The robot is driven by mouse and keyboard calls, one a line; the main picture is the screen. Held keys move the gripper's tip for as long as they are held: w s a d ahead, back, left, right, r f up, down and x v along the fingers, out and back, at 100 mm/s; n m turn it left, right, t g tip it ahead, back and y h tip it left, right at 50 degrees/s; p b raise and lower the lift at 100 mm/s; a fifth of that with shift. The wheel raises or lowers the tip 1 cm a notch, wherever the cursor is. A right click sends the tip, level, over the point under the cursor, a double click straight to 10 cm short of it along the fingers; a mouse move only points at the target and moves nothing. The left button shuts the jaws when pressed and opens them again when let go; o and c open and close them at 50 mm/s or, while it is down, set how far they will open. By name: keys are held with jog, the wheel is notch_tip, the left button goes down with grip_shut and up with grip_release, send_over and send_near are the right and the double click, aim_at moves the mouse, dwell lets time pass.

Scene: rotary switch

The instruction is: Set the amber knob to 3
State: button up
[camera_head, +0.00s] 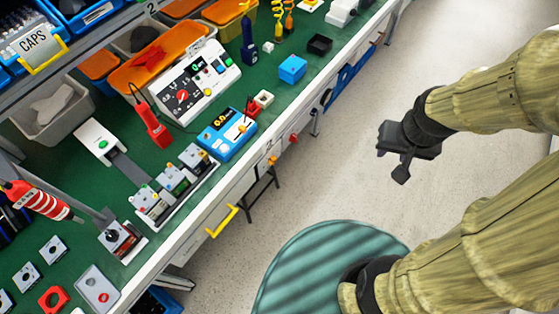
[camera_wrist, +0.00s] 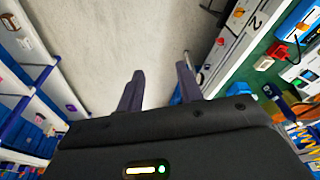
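A blue box (camera_head: 228,141) with a lit display stands on the green bench top near its front edge. A small amber knob (camera_head: 241,128) is on its face; its scale and setting are too small to read. Another small orange knob (camera_head: 271,160) is on the bench's front panel, left of a red one. The blue box (camera_wrist: 291,16) is partly cut off at the top right of the wrist view, with an amber knob (camera_wrist: 303,27). My gripper (camera_head: 391,163) is open and empty over the floor, well right of the bench. Its fingers (camera_wrist: 160,68) are apart in the wrist view.
The bench's front panel carries a red knob (camera_head: 293,138), a blue handle (camera_head: 337,84) and a yellow handle (camera_head: 221,221). A white control panel (camera_head: 195,82) stands behind the blue box, with a red handheld tool (camera_head: 154,125) beside it. The floor (camera_head: 330,185) between bench and gripper is clear.

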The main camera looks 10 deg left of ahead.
jog(key=shift+s, duration=0.1)
jog(key=o, duration=0.3)
jog(key=shift+o, duration=0.3)
jog(key=w+f+n+t+b, duration=0.1)
jog(key=w+f+n+b, duration=0.1)
jog(key=f+b, duration=0.3)
jog(key=w+d+f+n+t+b, duration=0.1)
jog(key=w+f+n+b, duration=0.2)
jog(key=w+f+b, duration=0.2)
notch_tip(320, 180, down, 3)
jog(key=shift+f, duration=0.1)
jog(key=w+a+f+n+t+y+b, duration=0.1)
jog(key=w+a+f+n+y+b, duration=0.2)
jog(key=f+b, duration=0.4)
jog(key=w+a+f+n+t+y+b, duration=0.1)
jog(key=a+f+n+y+b, duration=0.2)
jog(key=f+n+b, duration=0.45)
jog(key=w+a+f+n+t+y+b, duration=0.1)
jog(key=w+a+f+n+y+b, duration=0.15)
jog(key=f+b, duration=0.45)
jog(key=s+a+f+n+g+y+b, duration=0.2)
jog(key=s+a+f+n+y+b, duration=0.2)
jog(key=s+a+f+y+b, duration=0.1)
notch_tip(320, 180, down, 3)
jog(key=s+y+b, duration=0.1)
jog(key=y+b, duration=0.2)
jog(key=shift+n+y, duration=0.3)
jog(key=shift+y, duration=0.05)
jog(key=shift+r, duration=0.1)
